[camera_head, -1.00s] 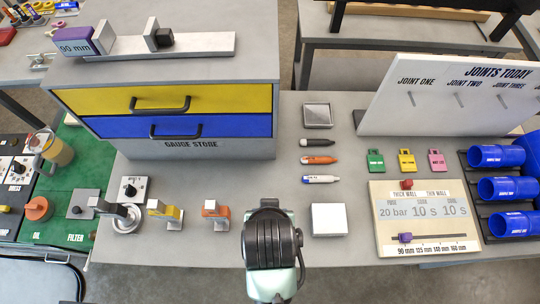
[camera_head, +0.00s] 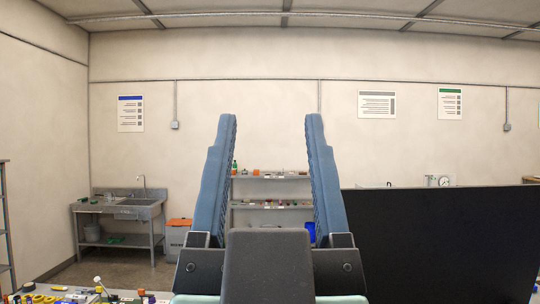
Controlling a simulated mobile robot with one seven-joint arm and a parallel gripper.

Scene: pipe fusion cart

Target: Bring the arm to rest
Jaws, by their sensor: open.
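My gripper (camera_head: 270,130) is in the lower middle of the head view, pointing up. Its two blue-grey fingers stand wide apart with nothing between them. Through the gap, a shelf unit on the far wall shows well behind it. The grey palm hides part of what lies beyond. The gripper touches nothing that I can see.
A large black panel (camera_head: 440,245) fills the lower right. Shelves (camera_head: 272,206) stand behind the gripper. A table edge with small items (camera_head: 90,294) shows at bottom left.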

